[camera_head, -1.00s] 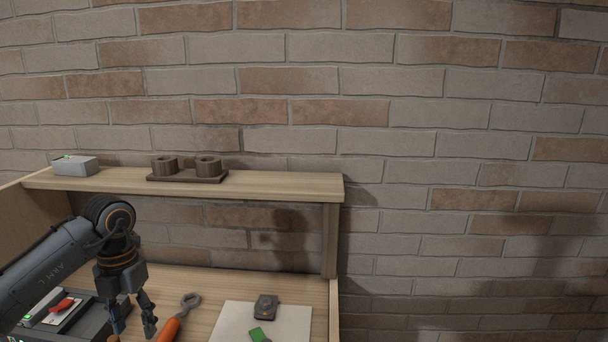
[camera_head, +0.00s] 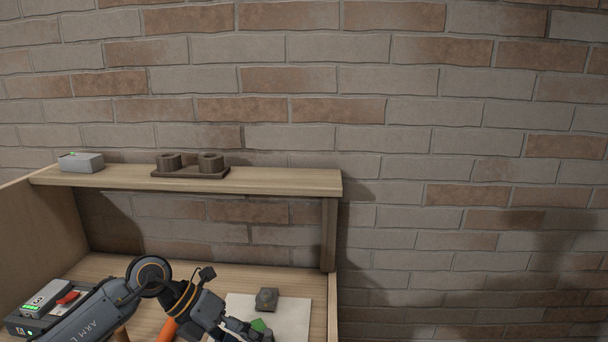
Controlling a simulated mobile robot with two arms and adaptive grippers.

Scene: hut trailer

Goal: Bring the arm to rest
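My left arm (camera_head: 92,318) comes in from the lower left over the wooden workbench. My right arm and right gripper are not in view.
An orange-handled tool (camera_head: 167,330) lies partly behind my arm. A dark small block (camera_head: 267,298) sits on the mat. A device with a red part (camera_head: 68,297) stands at left. The upper shelf (camera_head: 260,181) holds a grey box (camera_head: 82,163) and a dark two-cup holder (camera_head: 190,171).

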